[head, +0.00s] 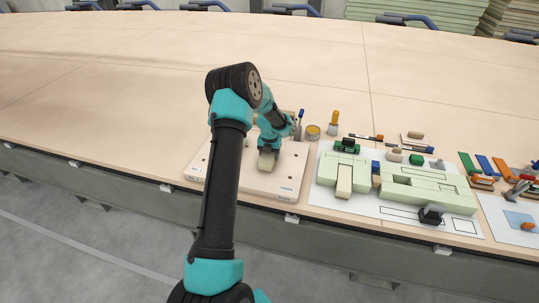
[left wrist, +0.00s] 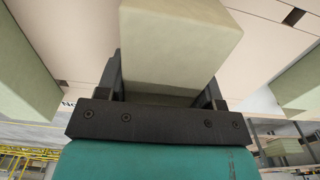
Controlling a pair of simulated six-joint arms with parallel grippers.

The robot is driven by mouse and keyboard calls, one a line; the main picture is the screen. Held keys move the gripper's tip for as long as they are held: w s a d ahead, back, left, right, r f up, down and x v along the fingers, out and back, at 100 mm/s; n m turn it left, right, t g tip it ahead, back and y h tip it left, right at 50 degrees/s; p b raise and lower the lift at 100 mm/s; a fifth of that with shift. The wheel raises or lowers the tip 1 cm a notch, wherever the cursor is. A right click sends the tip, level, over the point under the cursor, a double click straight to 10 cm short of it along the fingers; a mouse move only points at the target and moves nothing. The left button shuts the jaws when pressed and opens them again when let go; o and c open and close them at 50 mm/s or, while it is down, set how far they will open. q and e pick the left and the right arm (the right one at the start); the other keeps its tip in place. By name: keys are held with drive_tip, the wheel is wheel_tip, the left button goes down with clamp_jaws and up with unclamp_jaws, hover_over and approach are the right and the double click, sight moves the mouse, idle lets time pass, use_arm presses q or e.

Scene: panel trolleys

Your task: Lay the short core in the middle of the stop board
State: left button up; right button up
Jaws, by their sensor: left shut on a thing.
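The stop board seems to be the pale wooden board (head: 285,182) with dark holes and small printed labels, lying near the table's front edge. My left gripper (head: 268,148) is over its middle, pointing down. It is shut on a pale block (head: 267,160), which I take for the short core. The block also shows between the fingers in the left wrist view (left wrist: 175,45). I cannot tell whether the block touches the board. My arm hides part of the board's left side. My right gripper is not in view.
Right of the board, a white sheet (head: 325,172) bears pale green blocks (head: 430,190) and a cream block (head: 344,179). A tin (head: 313,132) and a yellow-handled tool (head: 334,120) stand behind. The table's far left is clear.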

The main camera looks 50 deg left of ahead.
use_arm(q)
drive_tip(key=shift+f, duration=0.4)
drive_tip(key=o, duration=1)
drive_tip(key=shift+c, duration=0.2)
wheel_tip(320, 180, up, 17)
drive_tip(key=shift+r, duration=0.2)
idle(0.5)
